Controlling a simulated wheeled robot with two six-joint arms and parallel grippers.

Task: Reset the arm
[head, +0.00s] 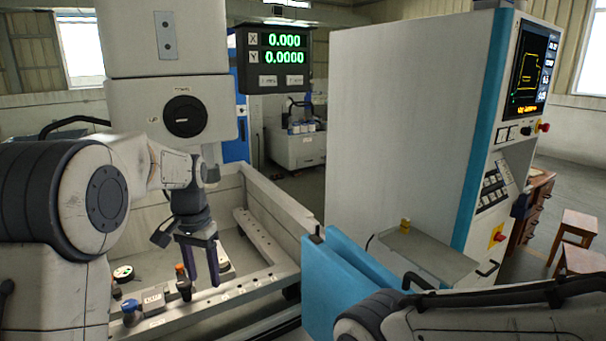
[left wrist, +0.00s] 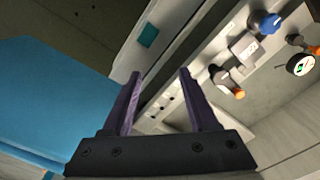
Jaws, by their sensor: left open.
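My left arm (head: 92,195) comes in from the left and is bent at the elbow. Its gripper (head: 202,280) points down over the work tank of the machine, with two dark purple fingers spread apart and nothing between them. In the left wrist view the two fingers (left wrist: 160,78) are also apart and empty. My right arm (head: 460,318) shows only as a link at the lower right; its gripper is out of view.
Near my left gripper, an orange-topped tool (head: 183,284), a grey block (head: 152,301) and a round dial gauge (head: 123,273) sit on the tank (head: 265,290). Blue panels (head: 350,285) stand to the right, before a tall control cabinet (head: 400,120). A readout (head: 281,60) hangs above.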

